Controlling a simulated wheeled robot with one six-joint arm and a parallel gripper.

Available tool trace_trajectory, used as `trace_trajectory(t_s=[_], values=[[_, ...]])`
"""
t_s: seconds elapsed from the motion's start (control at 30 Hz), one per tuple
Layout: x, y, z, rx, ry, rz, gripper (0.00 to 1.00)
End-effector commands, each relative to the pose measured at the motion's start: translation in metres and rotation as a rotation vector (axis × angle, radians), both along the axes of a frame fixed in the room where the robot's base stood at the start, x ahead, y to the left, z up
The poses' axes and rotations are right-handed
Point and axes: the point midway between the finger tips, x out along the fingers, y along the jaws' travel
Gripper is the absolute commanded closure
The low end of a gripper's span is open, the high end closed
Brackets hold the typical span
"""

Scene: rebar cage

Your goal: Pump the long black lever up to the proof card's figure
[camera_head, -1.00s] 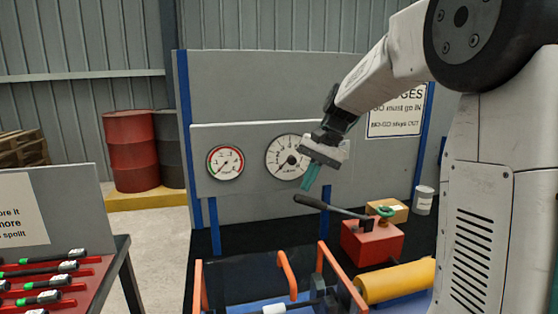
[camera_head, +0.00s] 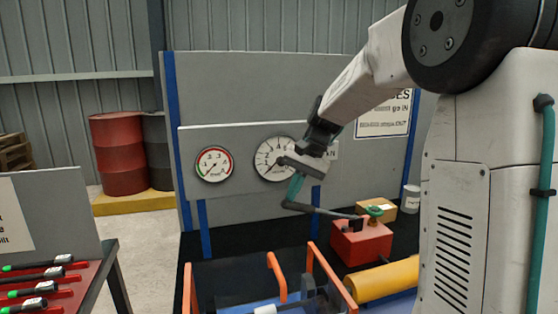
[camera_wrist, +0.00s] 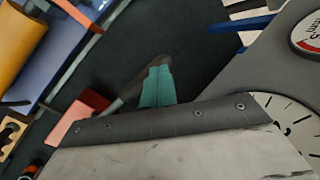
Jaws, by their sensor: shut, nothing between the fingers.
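The long black lever (camera_head: 330,212) sticks out to the left from a red pump block (camera_head: 361,243), its grip end sloping slightly up. My gripper (camera_head: 291,198) has teal fingers, shut with nothing between them, pointing down at the lever's grip end. In the wrist view the teal fingers (camera_wrist: 157,86) overlap the dark lever grip (camera_wrist: 148,68); whether they touch is hard to tell. A large white dial gauge (camera_head: 272,160) is partly hidden behind my gripper. A smaller gauge (camera_head: 214,164) with a red and green rim hangs left of it. No proof card is readable.
A yellow cylinder (camera_head: 382,281) and orange rails (camera_head: 330,275) stand in front.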

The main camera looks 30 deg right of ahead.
Motion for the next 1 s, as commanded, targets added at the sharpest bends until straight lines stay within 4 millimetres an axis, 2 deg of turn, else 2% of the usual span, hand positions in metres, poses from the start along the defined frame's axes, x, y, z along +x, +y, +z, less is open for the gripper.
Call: trace_trajectory(t_s=[1.0], values=[[0.001,0.006,-0.017,0.001,0.001,0.000,1.00]])
